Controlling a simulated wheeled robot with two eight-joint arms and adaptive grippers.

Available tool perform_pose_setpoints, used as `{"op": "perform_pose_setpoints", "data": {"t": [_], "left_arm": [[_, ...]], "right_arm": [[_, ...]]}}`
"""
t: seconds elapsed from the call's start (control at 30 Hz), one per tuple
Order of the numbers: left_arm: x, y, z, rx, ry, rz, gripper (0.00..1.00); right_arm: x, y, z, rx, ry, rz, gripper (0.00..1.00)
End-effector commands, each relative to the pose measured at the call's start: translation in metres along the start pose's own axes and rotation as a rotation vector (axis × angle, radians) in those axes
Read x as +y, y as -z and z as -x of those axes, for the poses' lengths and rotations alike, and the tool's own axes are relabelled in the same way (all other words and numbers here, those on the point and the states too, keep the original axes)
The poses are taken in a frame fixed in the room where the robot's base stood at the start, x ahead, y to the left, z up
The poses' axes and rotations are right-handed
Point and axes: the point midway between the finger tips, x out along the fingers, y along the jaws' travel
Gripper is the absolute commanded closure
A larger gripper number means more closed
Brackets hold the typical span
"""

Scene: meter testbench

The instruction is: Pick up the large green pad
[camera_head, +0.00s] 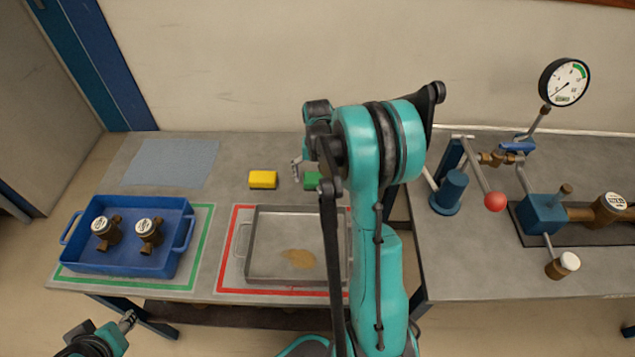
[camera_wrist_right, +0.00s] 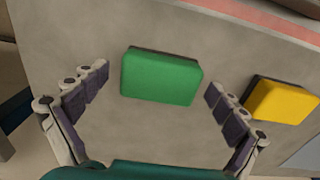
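The large green pad (camera_wrist_right: 162,77) lies on the grey table in the right wrist view. In the head view only part of the green pad (camera_head: 312,179) shows, the rest being hidden behind my right arm. My right gripper (camera_wrist_right: 157,90) is open, with one finger on each side of the pad and a gap to both. In the head view the right gripper (camera_head: 297,170) is partly hidden by its own arm, beside the pad. My left gripper (camera_head: 128,320) is at the lower left, away from the pad; its fingers are too small to read.
A yellow pad (camera_head: 263,179) lies left of the green one. A grey tray (camera_head: 262,275) with a brown stain stands in a red outline in front. A blue tray (camera_head: 120,262) holds two meters. A pressure gauge rig (camera_head: 543,212) is on the right table.

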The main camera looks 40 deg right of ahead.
Motion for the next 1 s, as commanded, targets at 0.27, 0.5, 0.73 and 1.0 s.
{"op": "perform_pose_setpoints", "data": {"t": [0.27, 0.5, 0.73, 1.0], "left_arm": [[0.000, 0.000, 0.000, 0.000, 0.000, 0.000, 0.60], [0.000, 0.000, 0.000, 0.000, 0.000, 0.000, 0.60], [0.000, 0.006, 0.008, 0.000, 0.000, 0.000, 0.60], [0.000, 0.018, 0.026, 0.000, 0.000, 0.000, 0.60]], "right_arm": [[0.000, 0.000, 0.000, 0.000, 0.000, 0.000, 0.56], [0.000, 0.000, 0.001, 0.000, 0.000, 0.000, 0.56], [0.000, 0.000, 0.019, 0.000, 0.000, 0.000, 0.56], [0.029, 0.006, 0.062, 0.000, 0.000, -0.005, 0.56]]}}
